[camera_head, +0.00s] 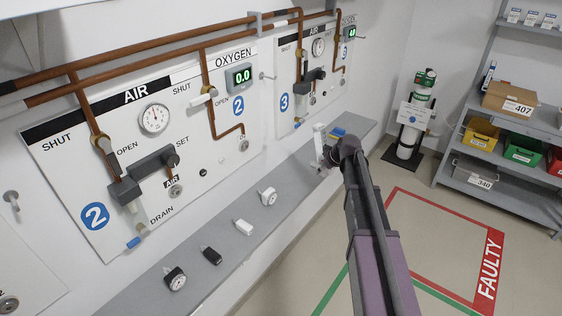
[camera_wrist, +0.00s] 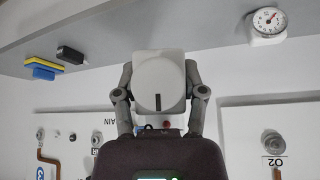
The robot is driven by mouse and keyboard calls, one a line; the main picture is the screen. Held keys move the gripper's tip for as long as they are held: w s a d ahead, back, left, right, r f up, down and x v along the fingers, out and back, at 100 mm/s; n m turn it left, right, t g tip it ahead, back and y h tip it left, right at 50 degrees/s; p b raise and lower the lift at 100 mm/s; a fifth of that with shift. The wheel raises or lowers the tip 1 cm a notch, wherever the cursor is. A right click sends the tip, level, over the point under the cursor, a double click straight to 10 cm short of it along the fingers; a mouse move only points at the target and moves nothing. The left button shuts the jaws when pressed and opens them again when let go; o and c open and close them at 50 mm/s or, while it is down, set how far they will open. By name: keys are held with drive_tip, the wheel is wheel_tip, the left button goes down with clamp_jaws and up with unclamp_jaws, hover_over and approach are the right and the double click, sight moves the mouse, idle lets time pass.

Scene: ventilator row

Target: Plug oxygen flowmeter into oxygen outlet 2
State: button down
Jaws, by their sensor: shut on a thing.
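My gripper (camera_head: 328,155) is at the far part of the grey ledge, right of panel 2. In the wrist view my gripper (camera_wrist: 160,92) is shut on a white rounded body with a dark slot, apparently the oxygen flowmeter (camera_wrist: 160,65). A pale upright part of it shows in the head view (camera_head: 318,138). Oxygen outlet 2 (camera_head: 243,145) is a round socket at the lower right of panel 2, left of my gripper and apart from it. A round outlet marked O2 (camera_wrist: 272,144) shows at lower right in the wrist view. The flowmeter's connector end is not clear.
The grey ledge (camera_head: 150,300) runs under the panels. It bears a white dial timer (camera_head: 268,196), a white block (camera_head: 243,227), a black block (camera_head: 211,256), a black dial timer (camera_head: 175,279) and a blue-yellow sponge (camera_head: 338,132). Panel 2's air outlet (camera_head: 175,191) lies left of the oxygen outlet.

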drive_tip(key=s+a+r+g+y+p, duration=0.1)
drive_tip(key=s+a+r+y+p, duration=0.1)
drive_tip(key=a, duration=0.6)
drive_tip(key=s+a+r+g+y+p, duration=0.1)
drive_tip(key=s+a+r+y+p, duration=0.1)
drive_tip(key=s+a+r+y, duration=0.3)
drive_tip(key=s+a+r, duration=0.1)
drive_tip(key=a+r, duration=0.2)
drive_tip(key=shift+s+n+g+p, duration=0.3)
drive_tip(key=shift+s+p, duration=0.1)
drive_tip(key=shift+w+a, duration=0.2)
drive_tip(key=shift+a, duration=0.1)
drive_tip(key=w+a, duration=0.1)
drive_tip(key=a, duration=0.1)
drive_tip(key=w+a, duration=0.2)
drive_tip(key=shift+w+a+f, duration=0.1)
drive_tip(key=shift+w, duration=0.05)
idle(0.4)
drive_tip(key=shift+w+a, duration=0.9)
drive_tip(key=shift+a, duration=0.2)
idle(2.3)
drive_tip(key=shift+c, duration=0.4)
unclamp_jaws()
